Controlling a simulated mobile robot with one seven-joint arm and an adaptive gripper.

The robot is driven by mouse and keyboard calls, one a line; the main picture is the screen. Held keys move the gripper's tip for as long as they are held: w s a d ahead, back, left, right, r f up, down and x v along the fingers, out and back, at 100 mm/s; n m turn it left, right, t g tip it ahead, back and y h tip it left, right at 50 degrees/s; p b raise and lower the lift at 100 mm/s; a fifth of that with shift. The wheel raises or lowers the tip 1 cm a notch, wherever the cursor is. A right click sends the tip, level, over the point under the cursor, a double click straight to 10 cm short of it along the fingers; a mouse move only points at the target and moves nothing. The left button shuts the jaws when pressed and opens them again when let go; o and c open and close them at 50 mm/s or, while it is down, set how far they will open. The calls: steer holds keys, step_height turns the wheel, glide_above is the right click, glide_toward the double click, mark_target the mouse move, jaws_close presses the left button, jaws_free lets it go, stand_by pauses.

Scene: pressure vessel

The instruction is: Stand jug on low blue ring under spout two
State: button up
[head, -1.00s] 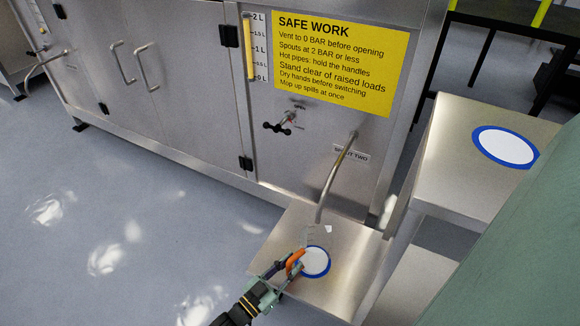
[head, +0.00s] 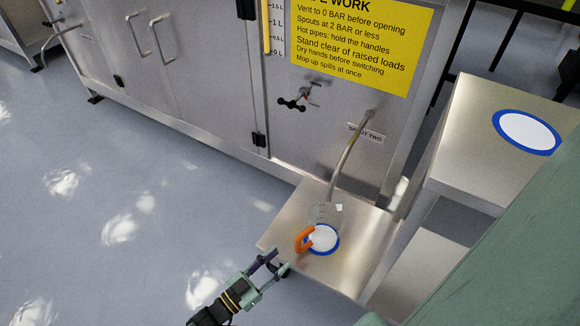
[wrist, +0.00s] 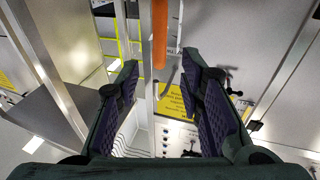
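The clear jug (head: 326,214) with an orange handle (head: 304,241) appears upright on the low steel shelf. Its base overlaps the blue ring with a white centre (head: 332,250); exact centring is hard to tell through the clear wall. The handle faces left, toward my gripper. The curved pipe of spout two (head: 347,153) comes down to the jug's mouth. My gripper (head: 279,268) is open and empty, left of and below the handle, apart from it. In the wrist view the open fingers (wrist: 161,95) show with the orange handle (wrist: 160,35) ahead between them.
The low shelf (head: 365,265) has bare room right of the ring. A higher steel stand (head: 465,150) at right carries another blue ring (head: 527,132). A black valve handle (head: 292,103) and yellow sign (head: 350,40) are on the cabinet front. Floor at left is clear.

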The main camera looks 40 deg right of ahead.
steer(key=shift+s+a+f, duration=0.15)
steer(key=shift+a, duration=1.4)
